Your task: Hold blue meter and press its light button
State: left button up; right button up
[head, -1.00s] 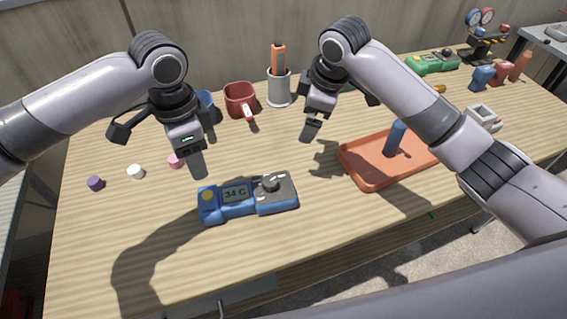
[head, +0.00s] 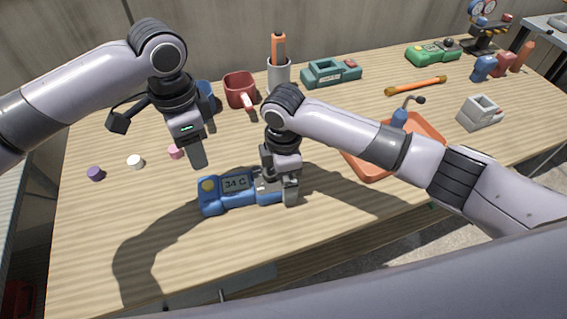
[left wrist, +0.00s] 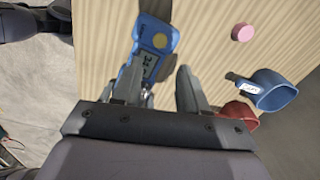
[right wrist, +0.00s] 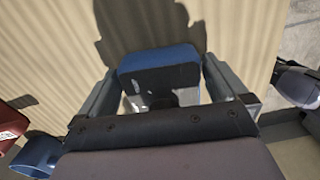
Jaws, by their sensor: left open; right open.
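The blue meter (head: 236,188) lies on the wooden table, its display reading 34 C, with a round yellow button (head: 208,185) at its left end. The button also shows in the left wrist view (left wrist: 160,40). My right gripper (head: 289,190) is open over the meter's right end and hides part of it. In the right wrist view the meter's blue end (right wrist: 160,66) lies between the two open fingers. My left gripper (head: 198,160) is open and empty, held above the table just behind the meter's left end.
A purple (head: 95,173), a white (head: 135,162) and a pink (head: 176,152) small piece lie at left. A red mug (head: 240,90) and a grey cup (head: 279,75) stand behind. An orange tray (head: 367,172) is at right. The table front is clear.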

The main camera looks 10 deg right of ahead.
jog(key=shift+f, duration=0.3)
jog(key=c, duration=1)
pick_arm(q)
grip_shut()
dwell(0.8)
